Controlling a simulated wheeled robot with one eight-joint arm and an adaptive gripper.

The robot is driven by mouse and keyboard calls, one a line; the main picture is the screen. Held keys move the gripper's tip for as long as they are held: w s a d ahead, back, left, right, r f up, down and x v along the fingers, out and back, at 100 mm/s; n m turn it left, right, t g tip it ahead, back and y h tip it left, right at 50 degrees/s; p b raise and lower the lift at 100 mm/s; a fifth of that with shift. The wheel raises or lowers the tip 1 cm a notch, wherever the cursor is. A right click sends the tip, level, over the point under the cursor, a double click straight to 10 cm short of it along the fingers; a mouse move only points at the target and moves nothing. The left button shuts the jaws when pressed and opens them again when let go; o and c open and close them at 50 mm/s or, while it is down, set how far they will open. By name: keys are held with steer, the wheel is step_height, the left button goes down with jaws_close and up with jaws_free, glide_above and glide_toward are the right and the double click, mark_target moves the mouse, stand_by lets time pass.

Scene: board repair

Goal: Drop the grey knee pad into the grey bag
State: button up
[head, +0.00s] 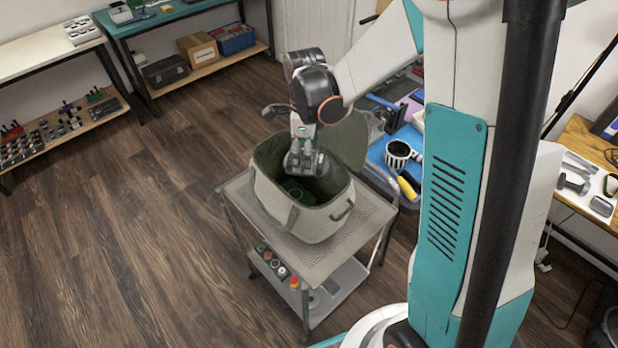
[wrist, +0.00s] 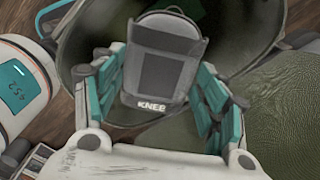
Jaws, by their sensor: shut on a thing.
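The grey knee pad (wrist: 163,65), marked KNEE, is held between the teal fingers of my gripper (wrist: 163,90) in the wrist view. My gripper (head: 304,170) points down at the open mouth of the grey bag (head: 310,222) in the head view. The bag stands upright with its lid folded back. In the wrist view the bag's dark inside (wrist: 235,40) shows behind and around the pad. The pad is over the opening; how deep it sits is hard to tell. Something green lies at the bag's bottom in the head view.
The bag stands on a grey metal cart (head: 362,215) with several small items on its lower shelf. A blue-topped surface with a striped mug (head: 398,153) is close on the right. Wooden floor (head: 120,230) is clear on the left.

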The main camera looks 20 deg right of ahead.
steer(key=shift+f, duration=0.45)
steer(key=o, duration=1.2)
steer(key=shift+r, duration=0.15)
step_height(320, 180, up, 12)
